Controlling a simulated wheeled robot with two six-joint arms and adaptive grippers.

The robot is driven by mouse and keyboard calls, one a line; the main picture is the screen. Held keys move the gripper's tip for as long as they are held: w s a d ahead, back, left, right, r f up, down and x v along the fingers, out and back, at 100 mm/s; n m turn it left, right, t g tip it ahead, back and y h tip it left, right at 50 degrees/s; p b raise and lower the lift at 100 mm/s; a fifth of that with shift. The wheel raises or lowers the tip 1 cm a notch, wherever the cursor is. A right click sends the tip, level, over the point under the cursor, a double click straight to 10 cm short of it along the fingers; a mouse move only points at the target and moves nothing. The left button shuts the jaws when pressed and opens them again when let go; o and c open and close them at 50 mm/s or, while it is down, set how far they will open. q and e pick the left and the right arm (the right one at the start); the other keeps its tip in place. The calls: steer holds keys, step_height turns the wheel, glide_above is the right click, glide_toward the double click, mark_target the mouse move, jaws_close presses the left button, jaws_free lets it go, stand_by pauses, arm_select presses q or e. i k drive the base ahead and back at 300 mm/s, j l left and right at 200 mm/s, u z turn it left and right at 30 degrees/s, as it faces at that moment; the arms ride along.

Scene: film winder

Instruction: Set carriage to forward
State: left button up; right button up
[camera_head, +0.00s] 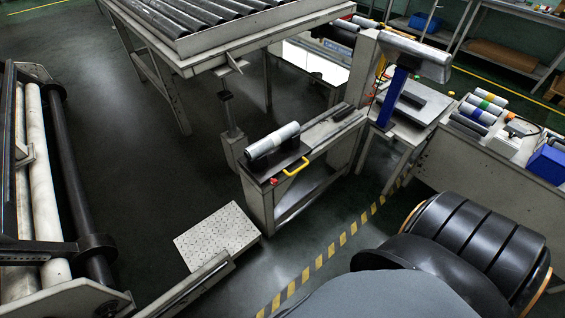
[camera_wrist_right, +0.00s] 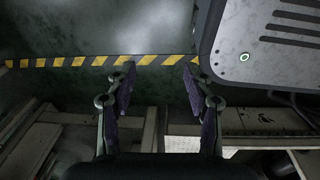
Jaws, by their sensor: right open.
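I cannot tell for sure which part is the carriage. In the head view, a low grey stand (camera_head: 262,205) carries a silver roll (camera_head: 272,141) on a dark plate. A yellow handle (camera_head: 296,167) and a small red knob (camera_head: 273,181) sit at the front of this stand. My right gripper (camera_wrist_right: 158,88) shows in the right wrist view, with its two dark fingers apart and nothing between them. It is above the floor near a yellow and black floor stripe (camera_wrist_right: 145,60). My left gripper is in neither view.
Large rollers (camera_head: 33,170) stand at the left. A roller table (camera_head: 205,50) is at the top. A blue post (camera_head: 393,97) and a bench (camera_head: 500,150) with rolls stand at the right. A checkered floor plate (camera_head: 216,232) lies before the stand. The dark floor (camera_head: 130,180) between is clear.

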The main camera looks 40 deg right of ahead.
mark_target(274, 161)
steer(key=z, duration=1.2)
